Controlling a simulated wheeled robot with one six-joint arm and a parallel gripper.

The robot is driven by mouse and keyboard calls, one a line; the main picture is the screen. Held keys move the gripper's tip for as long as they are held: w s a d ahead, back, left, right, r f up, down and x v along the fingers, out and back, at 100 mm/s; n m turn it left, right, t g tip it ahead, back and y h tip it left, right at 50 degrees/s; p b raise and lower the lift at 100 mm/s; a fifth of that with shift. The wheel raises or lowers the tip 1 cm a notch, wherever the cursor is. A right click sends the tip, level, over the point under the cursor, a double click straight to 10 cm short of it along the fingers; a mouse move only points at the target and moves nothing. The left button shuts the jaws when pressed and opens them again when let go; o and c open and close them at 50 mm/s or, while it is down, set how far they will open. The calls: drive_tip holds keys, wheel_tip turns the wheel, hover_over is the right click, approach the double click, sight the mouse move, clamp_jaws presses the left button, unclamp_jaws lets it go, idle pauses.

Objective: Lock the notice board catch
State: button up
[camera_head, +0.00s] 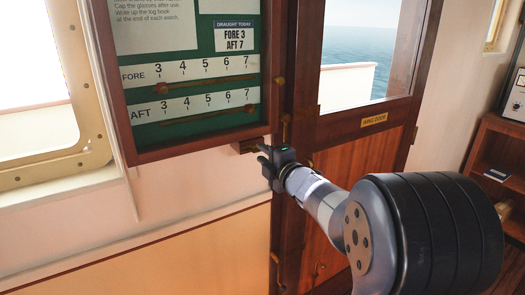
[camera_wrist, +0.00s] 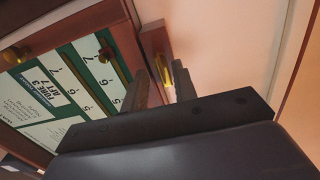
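The notice board (camera_head: 190,142) has a dark wooden frame and a green face, and hangs on the wall at the left of the head view. It also shows tilted at the left of the wrist view (camera_wrist: 122,58). A small wooden block (camera_head: 247,146) with a brass piece sits under its lower right corner; the block shows in the wrist view too (camera_wrist: 154,38). My gripper (camera_head: 262,153) is close beside this block, its two fingers apart. In the wrist view a brass piece (camera_wrist: 179,72), probably the catch, shows by the fingertips. Whether they touch it is unclear.
A wooden door (camera_head: 350,130) with a window and a brass plate (camera_head: 374,120) stands right of the board. A window frame (camera_head: 85,120) is at the left. A wooden shelf (camera_head: 495,160) stands at the far right. The wall below the board is clear.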

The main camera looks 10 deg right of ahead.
drive_tip(key=shift+x, duration=0.95)
clamp_jaws()
